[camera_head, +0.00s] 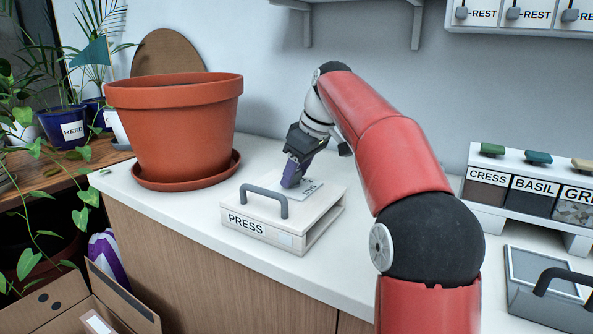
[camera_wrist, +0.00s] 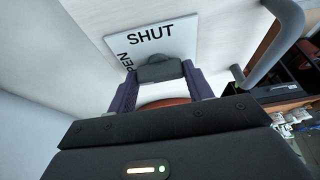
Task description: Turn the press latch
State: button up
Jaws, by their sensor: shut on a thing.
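The press (camera_head: 325,226) is a low, pale box on the white counter, with a PRESS label and a grey bar handle (camera_head: 265,190) on top. A light plate on its top (camera_head: 312,189) reads SHUT and, partly hidden, OPEN in the wrist view (camera_wrist: 172,36). My gripper (camera_head: 290,182) reaches down to this plate. In the wrist view, its purple fingers (camera_wrist: 161,73) are shut on the dark grey latch (camera_wrist: 158,68). The latch lies below the SHUT word and right of the OPEN word. In the head view the latch is hidden by my gripper.
A large terracotta pot (camera_head: 174,125) on a saucer (camera_head: 180,183) stands close left of the press. A rack of labelled bins (camera_head: 530,190) and a grey handled box (camera_head: 545,285) are at the right. The counter's front edge runs just before the press. An open carton (camera_head: 100,305) sits below.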

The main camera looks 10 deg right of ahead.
jog(key=o, duration=1)
jog(key=v, duration=0.7)
jog(key=shift+s+d+r, duration=0.15)
jog(key=shift+r, duration=0.2)
jog(key=shift+s, duration=0.1)
